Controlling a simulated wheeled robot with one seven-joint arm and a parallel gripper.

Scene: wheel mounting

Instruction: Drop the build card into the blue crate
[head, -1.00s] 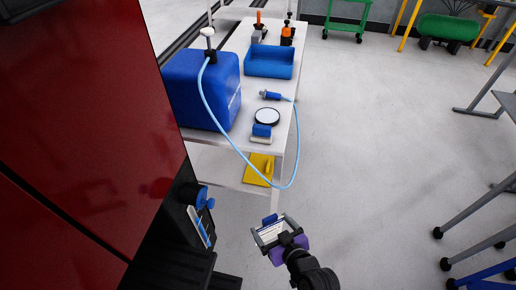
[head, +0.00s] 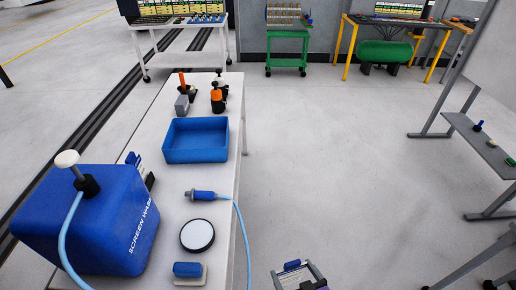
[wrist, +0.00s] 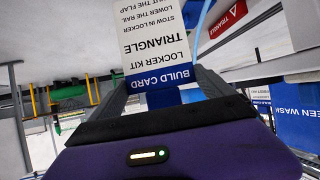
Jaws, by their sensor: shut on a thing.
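The build card (wrist: 160,45) is white with a blue band reading "BUILD CARD" and text for a triangle locker kit. It fills the upper middle of the wrist view, upside down. My gripper (wrist: 167,88) is shut on its blue-banded end. In the head view my gripper (head: 300,276) is at the bottom edge, over the floor to the right of the white table; the card is hard to make out there. The blue crate (head: 196,157) is an open, shallow box on the table, farther off and left of my gripper. Its visible inside looks empty.
The white table (head: 222,225) also holds a blue screen wash jug (head: 95,225) with a hose, a blue nozzle (head: 202,195), a round white-topped disc (head: 197,236), a blue block (head: 187,269) and bottles behind the crate. Open floor (head: 320,170) lies right of the table.

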